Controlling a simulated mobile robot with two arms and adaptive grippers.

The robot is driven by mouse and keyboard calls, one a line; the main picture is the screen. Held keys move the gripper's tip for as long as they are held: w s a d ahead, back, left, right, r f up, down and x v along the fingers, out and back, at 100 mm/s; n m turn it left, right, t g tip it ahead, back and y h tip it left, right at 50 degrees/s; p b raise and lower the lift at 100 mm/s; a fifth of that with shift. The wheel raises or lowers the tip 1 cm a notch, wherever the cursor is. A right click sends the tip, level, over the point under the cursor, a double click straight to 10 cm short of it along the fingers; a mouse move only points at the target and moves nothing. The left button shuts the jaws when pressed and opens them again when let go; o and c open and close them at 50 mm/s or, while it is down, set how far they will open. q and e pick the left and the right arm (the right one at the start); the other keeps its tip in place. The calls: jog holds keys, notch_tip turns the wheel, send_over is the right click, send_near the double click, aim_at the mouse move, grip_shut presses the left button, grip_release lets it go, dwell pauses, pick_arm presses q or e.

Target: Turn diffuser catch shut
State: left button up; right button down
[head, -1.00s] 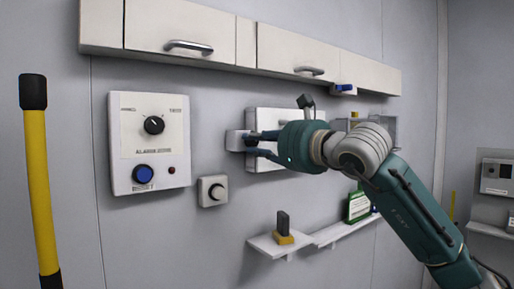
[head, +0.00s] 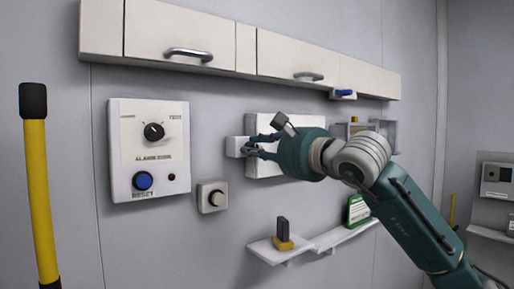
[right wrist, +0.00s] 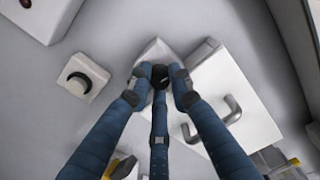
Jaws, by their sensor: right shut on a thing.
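The diffuser (head: 262,122) appears to be the white box on the wall, behind my right gripper. A small pale block at its left edge carries the catch (right wrist: 159,74), a dark knob. My right gripper (head: 254,146) has its blue fingers closed around the knob. In the right wrist view the fingertips (right wrist: 160,84) meet at the knob from several sides and partly hide it. A grey bent handle (right wrist: 218,122) shows on the box's face. My left gripper is out of view.
An alarm panel (head: 120,150) with a dial and blue reset button is on the left. A small knob box (head: 212,196) sits below the catch. Cabinets (head: 190,27) run above. A shelf (head: 272,252) with a dark-and-yellow item is below. A yellow pole (head: 38,190) stands far left.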

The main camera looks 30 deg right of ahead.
jog(key=shift+r+n, duration=0.15)
jog(key=shift+n, duration=0.45)
jog(key=c, duration=1.6)
grip_release()
jog(key=shift+a, duration=0.1)
jog(key=shift+o, duration=0.2)
jog(key=s, duration=1.2)
jog(key=shift+d, duration=0.45)
